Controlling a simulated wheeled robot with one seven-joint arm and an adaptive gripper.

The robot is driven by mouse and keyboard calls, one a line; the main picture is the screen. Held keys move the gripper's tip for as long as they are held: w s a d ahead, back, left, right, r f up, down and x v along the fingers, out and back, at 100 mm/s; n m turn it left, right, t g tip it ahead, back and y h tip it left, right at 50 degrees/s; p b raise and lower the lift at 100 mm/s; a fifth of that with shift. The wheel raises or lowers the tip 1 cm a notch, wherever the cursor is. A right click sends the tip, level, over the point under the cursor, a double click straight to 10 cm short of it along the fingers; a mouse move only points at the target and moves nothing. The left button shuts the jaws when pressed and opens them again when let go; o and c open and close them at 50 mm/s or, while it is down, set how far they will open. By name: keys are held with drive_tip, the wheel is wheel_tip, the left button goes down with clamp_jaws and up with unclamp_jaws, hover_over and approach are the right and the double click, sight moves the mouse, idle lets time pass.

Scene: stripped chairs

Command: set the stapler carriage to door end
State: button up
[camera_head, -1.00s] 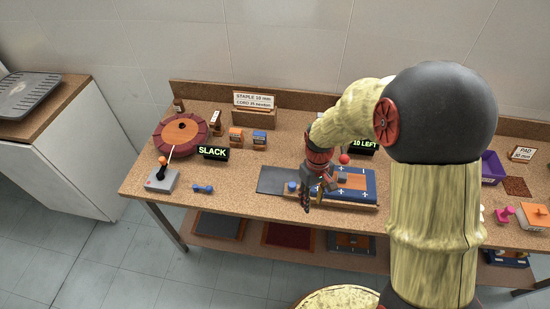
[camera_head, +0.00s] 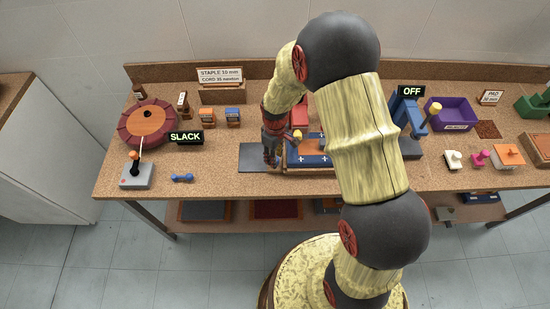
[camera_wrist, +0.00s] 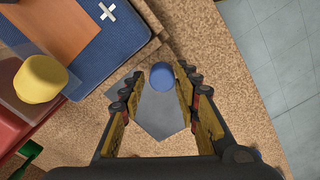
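My gripper (camera_head: 269,160) points down at the left end of a blue pad with an orange panel (camera_head: 318,160). In the wrist view my gripper (camera_wrist: 160,90) is open, its two fingers apart. A round blue knob (camera_wrist: 162,75) shows between the fingertips, over a grey plate (camera_wrist: 160,115); I cannot tell whether the fingers touch it. The knob is hidden behind my gripper in the head view. A yellow knob (camera_wrist: 40,79) and red body (camera_wrist: 12,125) stand left in the wrist view; the red body also shows behind the pad (camera_head: 300,115). Which part is the carriage is unclear.
A round red-rimmed turntable (camera_head: 147,123), a lever box (camera_head: 137,174) and a SLACK display (camera_head: 187,138) are at left. A blue lever machine (camera_head: 405,112) and a purple bin (camera_head: 452,113) are at right. The cork table front is mostly clear.

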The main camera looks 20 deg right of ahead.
drive_tip(key=shift+a+f, duration=0.1)
drive_tip(key=shift+f, duration=0.45)
drive_tip(key=c, duration=0.7)
clamp_jaws()
